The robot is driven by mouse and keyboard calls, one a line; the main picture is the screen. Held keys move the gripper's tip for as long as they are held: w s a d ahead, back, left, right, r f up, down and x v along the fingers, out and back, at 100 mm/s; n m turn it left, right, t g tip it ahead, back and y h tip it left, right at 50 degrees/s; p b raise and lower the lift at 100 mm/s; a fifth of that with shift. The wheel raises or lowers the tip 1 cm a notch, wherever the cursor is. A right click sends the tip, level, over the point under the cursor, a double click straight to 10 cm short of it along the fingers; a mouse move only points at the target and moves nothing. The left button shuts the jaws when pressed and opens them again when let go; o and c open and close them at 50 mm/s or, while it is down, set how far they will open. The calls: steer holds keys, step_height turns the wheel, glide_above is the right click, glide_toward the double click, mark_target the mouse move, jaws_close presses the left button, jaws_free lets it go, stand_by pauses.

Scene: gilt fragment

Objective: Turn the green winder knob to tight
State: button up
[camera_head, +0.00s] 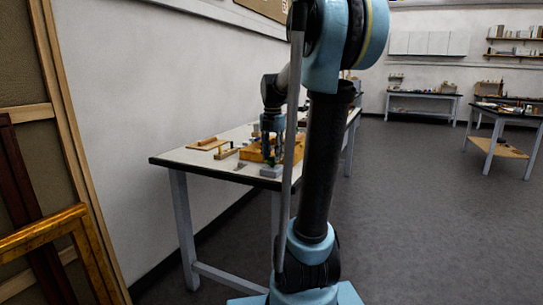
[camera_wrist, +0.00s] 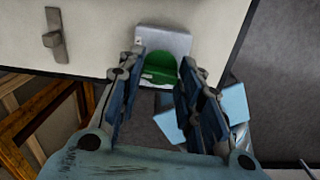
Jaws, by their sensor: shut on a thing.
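The green winder knob (camera_wrist: 160,66) shows in the wrist view between the two fingers of my gripper (camera_wrist: 161,75). The knob sits at a light grey block (camera_wrist: 163,40) near the edge of the white tabletop. My gripper is shut on the knob, with a finger at each side of it. The fingers hide the knob's sides, and I cannot read any tight mark. In the head view my gripper (camera_head: 272,150) points down over the table; the knob is too small there to tell apart clearly.
The white worktable (camera_head: 185,158) stands against the wall and holds wooden pieces (camera_head: 207,143) and an orange-brown block (camera_head: 255,152). A grey latch-like piece (camera_wrist: 55,36) lies left of the knob. Frames (camera_head: 45,235) lean at the left. Open floor lies right.

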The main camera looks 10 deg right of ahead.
steer(key=m, duration=0.4)
steer(key=shift+w+a, duration=0.1)
steer(key=m, duration=0.4)
steer(key=shift+r+m, duration=0.1)
steer(key=shift+m, duration=0.2)
steer(key=m, duration=0.4)
steer(key=shift+w+m, duration=0.1)
steer(key=shift+m, duration=0.2)
steer(key=m, duration=1.3)
steer(key=shift+m, duration=0.3)
steer(key=m, duration=2.2)
steer(key=shift+m, duration=0.3)
steer(key=m, duration=1.2)
